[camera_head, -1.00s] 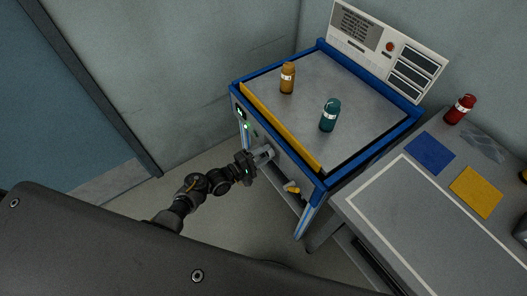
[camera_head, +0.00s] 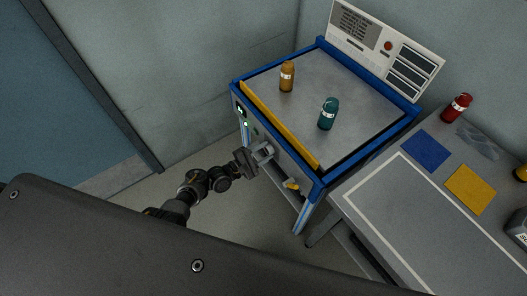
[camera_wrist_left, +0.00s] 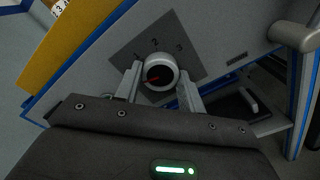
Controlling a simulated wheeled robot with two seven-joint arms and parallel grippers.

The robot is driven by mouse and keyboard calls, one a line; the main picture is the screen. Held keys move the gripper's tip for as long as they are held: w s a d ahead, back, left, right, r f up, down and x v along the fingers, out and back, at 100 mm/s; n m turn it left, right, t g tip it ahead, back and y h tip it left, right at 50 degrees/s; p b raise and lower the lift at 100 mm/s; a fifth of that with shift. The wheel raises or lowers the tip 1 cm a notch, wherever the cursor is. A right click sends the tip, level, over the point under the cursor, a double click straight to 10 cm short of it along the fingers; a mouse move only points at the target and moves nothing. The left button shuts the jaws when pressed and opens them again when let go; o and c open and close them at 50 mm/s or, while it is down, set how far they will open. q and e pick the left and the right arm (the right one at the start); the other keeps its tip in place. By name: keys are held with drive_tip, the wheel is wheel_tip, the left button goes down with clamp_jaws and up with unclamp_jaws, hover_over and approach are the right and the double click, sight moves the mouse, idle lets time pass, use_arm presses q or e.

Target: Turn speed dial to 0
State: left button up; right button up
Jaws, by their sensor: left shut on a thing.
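The speed dial (camera_wrist_left: 160,72) is a round light-grey knob with a dark face and a red pointer line, on a dark square plate (camera_wrist_left: 126,50) with faint markings. In the left wrist view my left gripper (camera_wrist_left: 160,88) has one finger on each side of the dial and is shut on it. In the head view my left gripper (camera_head: 262,153) is at the front panel of the blue-framed machine (camera_head: 240,100), and the dial is mostly hidden there. The exact setting is too small to read. My right gripper is not in view.
An orange bottle (camera_head: 287,77) and a teal bottle (camera_head: 328,114) stand on the machine's top, behind a yellow front bar (camera_head: 280,125). A yellow-handled part (camera_head: 291,185) is right of the gripper. A grey table (camera_head: 430,215) with a red bottle (camera_head: 457,108) adjoins at right.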

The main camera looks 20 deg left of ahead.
use_arm(q)
drive_tip(key=shift+w+a, duration=0.1)
drive_tip(key=o, duration=1)
drive_tip(key=v, duration=1.1)
